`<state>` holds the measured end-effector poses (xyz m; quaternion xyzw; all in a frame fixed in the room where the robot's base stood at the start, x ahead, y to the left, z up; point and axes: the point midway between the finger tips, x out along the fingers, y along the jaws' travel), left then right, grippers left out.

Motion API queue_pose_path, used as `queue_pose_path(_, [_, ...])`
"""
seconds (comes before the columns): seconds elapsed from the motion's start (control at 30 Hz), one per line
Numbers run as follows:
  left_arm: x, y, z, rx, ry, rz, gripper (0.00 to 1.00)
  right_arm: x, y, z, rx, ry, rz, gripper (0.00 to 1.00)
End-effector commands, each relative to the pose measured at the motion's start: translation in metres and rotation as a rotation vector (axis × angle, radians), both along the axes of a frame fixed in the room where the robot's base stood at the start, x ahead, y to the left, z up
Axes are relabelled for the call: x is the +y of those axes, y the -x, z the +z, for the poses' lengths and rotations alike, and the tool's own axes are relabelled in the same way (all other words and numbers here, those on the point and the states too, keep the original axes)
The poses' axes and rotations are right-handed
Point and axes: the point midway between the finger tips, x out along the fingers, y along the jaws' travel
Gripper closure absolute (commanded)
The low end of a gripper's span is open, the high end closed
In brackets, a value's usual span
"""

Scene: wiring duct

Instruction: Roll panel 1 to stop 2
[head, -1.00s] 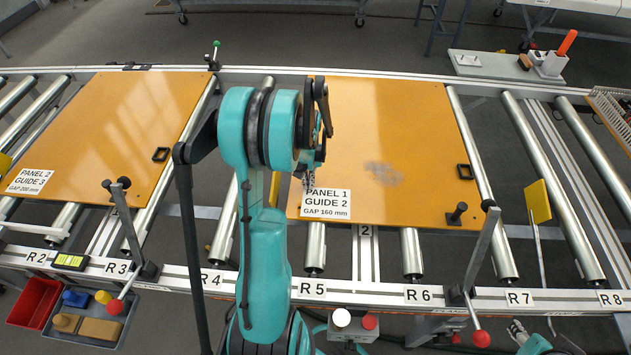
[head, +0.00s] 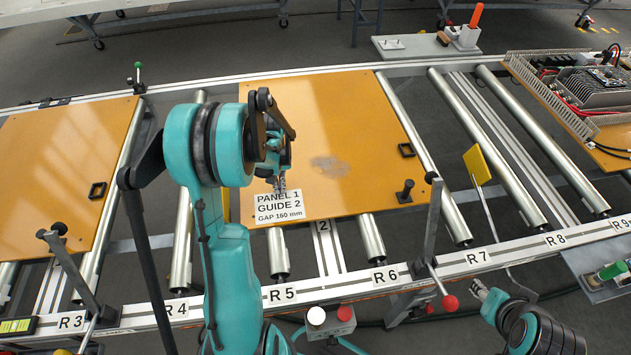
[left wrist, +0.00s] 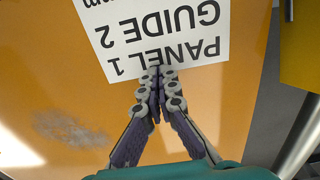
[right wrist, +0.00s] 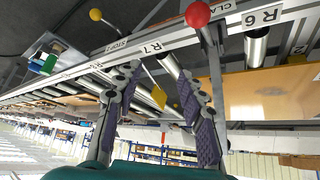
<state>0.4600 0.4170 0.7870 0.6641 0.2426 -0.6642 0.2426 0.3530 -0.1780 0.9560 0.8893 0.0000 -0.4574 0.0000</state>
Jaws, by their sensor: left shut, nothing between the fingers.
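Panel 1 (head: 330,130) is an orange board lying on the rollers, with a white label reading PANEL 1, GUIDE 2, GAP 160 mm (head: 279,207). A black handle (head: 406,150) and a black knob (head: 405,190) are on its right side. My left gripper (head: 280,187) is shut and empty at the label's upper edge; its closed tips also show over the label in the left wrist view (left wrist: 160,72). Whether they touch the panel is unclear. My right gripper (head: 481,290) is open and empty in front of the rail; its spread fingers show in the right wrist view (right wrist: 160,78).
A clamp lever with a red ball (head: 450,302) stands on the front rail between R6 and R7, by the panel's front right corner. A yellow plate (head: 477,165) on a rod stands further right. Bare rollers (head: 485,140) lie between panel 1 and another board with electronics (head: 590,85).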

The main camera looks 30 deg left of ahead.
Motion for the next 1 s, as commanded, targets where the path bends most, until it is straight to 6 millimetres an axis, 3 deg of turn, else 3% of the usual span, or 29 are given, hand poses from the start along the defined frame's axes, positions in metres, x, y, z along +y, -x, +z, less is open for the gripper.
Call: queue_pose_path(1.0, [-0.055,-0.047,0.0,0.0,0.0,-0.002,1.0,0.0,0.0,-0.004,0.0,0.0,0.0,0.6])
